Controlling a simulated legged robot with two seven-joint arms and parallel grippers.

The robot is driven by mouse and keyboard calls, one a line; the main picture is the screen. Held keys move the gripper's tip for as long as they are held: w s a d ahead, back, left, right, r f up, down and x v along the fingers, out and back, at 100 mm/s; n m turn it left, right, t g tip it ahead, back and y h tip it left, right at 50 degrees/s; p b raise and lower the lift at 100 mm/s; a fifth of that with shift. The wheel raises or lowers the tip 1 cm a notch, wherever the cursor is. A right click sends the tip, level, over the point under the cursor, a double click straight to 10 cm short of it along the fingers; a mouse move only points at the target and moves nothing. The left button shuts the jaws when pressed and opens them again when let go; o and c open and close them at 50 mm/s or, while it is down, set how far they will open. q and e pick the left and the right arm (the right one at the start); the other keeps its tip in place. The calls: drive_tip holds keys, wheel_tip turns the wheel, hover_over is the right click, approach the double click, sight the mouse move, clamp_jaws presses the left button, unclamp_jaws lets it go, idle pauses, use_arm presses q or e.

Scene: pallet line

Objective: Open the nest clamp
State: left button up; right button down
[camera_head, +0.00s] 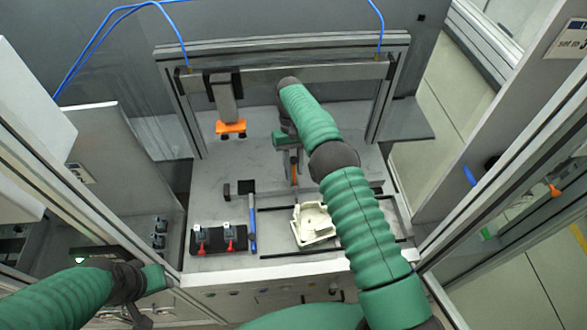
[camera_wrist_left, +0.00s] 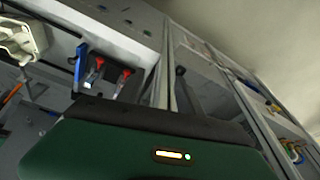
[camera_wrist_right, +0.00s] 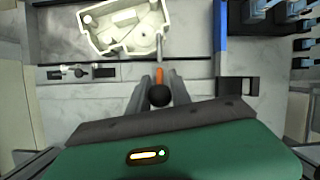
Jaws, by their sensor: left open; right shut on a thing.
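My right gripper (camera_head: 293,165) reaches down over the middle of the bench. In the right wrist view its two fingers (camera_wrist_right: 160,90) are closed around the clamp's orange lever (camera_wrist_right: 161,74), which has a black ball knob (camera_wrist_right: 159,96). The orange lever also shows in the head view (camera_head: 294,174); the rest of the clamp is partly hidden by the gripper. A white moulded part (camera_head: 312,223) lies in the nest just in front of the clamp; it also shows in the right wrist view (camera_wrist_right: 124,27). My left gripper (camera_head: 148,282) is low at the left, away from the bench, its fingers not clearly visible.
A black holder (camera_head: 208,240) with two red-tipped items stands left of a blue bar (camera_head: 252,228). An orange-ended tool (camera_head: 231,127) hangs from the frame's crossbar (camera_head: 300,72). Frame posts bound both sides. Bare bench lies left of the clamp.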

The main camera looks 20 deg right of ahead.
sight(293, 160)
drive_tip(key=shift+r, duration=0.1)
drive_tip(key=c, duration=1.5)
unclamp_jaws()
drive_tip(key=shift+w+r+b, duration=0.1)
drive_tip(key=shift+r+b, duration=0.35)
wheel_tip(293, 160, up, 2)
drive_tip(key=shift+r+b, duration=0.15)
drive_tip(key=shift+b, duration=0.55)
drive_tip(key=shift+s+a+b, duration=0.3)
drive_tip(key=shift+s+b, duration=0.35)
drive_tip(key=shift+s, duration=0.1)
drive_tip(key=s+a+r+b, duration=0.1)
drive_tip(key=s+a+b, duration=0.1)
drive_tip(key=s, duration=0.4)
drive_tip(key=s+a+b, duration=0.2)
drive_tip(key=s+a, duration=0.1)
drive_tip(key=s, duration=0.4)
drive_tip(key=shift+s+a+r+b, duration=0.15)
drive_tip(key=shift+s+r+b, duration=0.1)
drive_tip(key=shift+r+b, duration=0.1)
